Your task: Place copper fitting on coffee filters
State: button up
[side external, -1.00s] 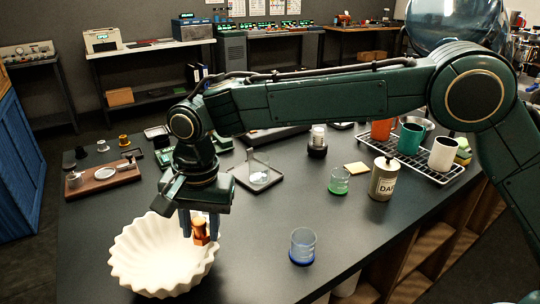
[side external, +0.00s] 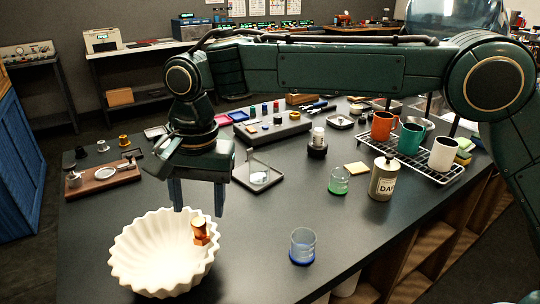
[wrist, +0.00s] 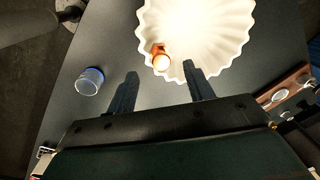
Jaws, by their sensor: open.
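The copper fitting (side external: 200,232) stands inside the large white fluted bowl-shaped coffee filters (side external: 135,262), near their right rim. In the wrist view the copper fitting (wrist: 161,58) is seen lit from above, against the filters (wrist: 215,25). My gripper (side external: 198,212) is open and empty. Its two blue-grey fingers point down, above and a little behind the fitting, apart from it. In the wrist view the open fingers (wrist: 162,75) show on either side, with the fitting beyond and between them.
A blue-bottomed glass (side external: 303,246) stands right of the filters, and a green glass (side external: 340,181) farther back. A canister (side external: 384,178) and a wire rack with mugs (side external: 425,164) are at the right. A wooden tray (side external: 103,180) lies at left. The table between filters and blue glass is clear.

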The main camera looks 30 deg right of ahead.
notch_tip(320, 180, up, 6)
jog(key=shift+s+d+r, duration=0.15)
jog(key=shift+d, duration=0.05)
dwell(0.7)
jog(key=s+d+r+n+t, duration=0.1)
jog(key=s+d+r, duration=0.15)
jog(key=d, duration=0.55)
jog(key=s+d+r+n+t, duration=0.1)
jog(key=s+d+r, duration=0.1)
jog(key=s+d, duration=0.35)
jog(key=s+d+r+n, duration=0.2)
jog(key=d+r, duration=0.1)
jog(key=d, duration=0.6)
jog(key=s+d+f+n+t, duration=0.1)
jog(key=s+d+f, duration=0.4)
jog(key=s, duration=0.3)
jog(key=s+d+f+n+t, duration=0.2)
jog(key=s+d+f, duration=0.2)
jog(key=s+d, duration=0.4)
jog(key=shift+s+d+f+h, duration=0.25)
jog(key=shift+f+h, duration=0.1)
jog(key=shift+h, duration=0.05)
